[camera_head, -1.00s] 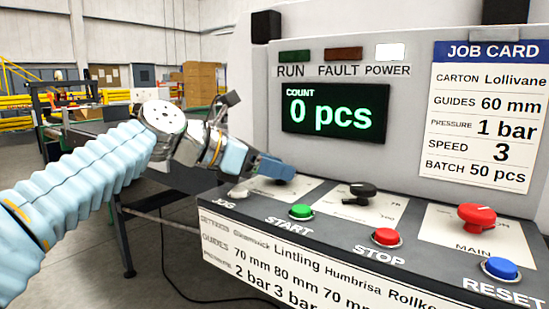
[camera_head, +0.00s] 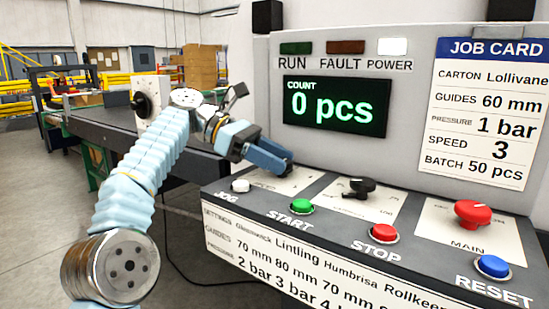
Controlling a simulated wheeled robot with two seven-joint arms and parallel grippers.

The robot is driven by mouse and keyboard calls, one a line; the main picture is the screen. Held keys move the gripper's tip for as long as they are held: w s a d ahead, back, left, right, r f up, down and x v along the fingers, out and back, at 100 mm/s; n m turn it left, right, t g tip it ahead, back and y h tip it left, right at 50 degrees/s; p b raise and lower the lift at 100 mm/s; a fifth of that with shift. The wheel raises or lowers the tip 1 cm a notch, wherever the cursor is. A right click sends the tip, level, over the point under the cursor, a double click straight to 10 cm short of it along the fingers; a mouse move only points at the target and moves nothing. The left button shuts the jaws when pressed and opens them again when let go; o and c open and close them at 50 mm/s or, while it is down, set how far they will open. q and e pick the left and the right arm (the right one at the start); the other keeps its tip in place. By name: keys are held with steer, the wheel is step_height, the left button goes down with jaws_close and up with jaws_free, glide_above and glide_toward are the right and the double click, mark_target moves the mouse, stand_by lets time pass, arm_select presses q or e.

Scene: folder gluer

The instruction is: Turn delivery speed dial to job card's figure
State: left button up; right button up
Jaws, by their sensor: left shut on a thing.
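The job card (camera_head: 487,115) on the panel's right reads speed 3, guides 60 mm, pressure 1 bar and batch 50 pcs. My left gripper (camera_head: 280,168) reaches the console's left label plate (camera_head: 297,184) and is shut on a small dial there, which its blue fingers hide. A black knob (camera_head: 361,187) sits on the middle plate, its lettering too small to read. A white box with a black dial (camera_head: 142,103) stands at the belt table behind my arm; its marks are unreadable. I cannot tell which dial is the delivery speed one. My right gripper is out of view.
The console front carries a white jog button (camera_head: 240,186), a green start (camera_head: 302,206), a red stop (camera_head: 384,233) and a blue reset (camera_head: 493,266). A red main knob (camera_head: 472,213) is at right. The count display (camera_head: 335,106) reads 0 pcs. Power lamp (camera_head: 392,47) is lit.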

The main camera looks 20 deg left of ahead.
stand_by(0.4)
arm_select(q)
steer(key=o, duration=0.9)
steer(key=shift+o, duration=0.2)
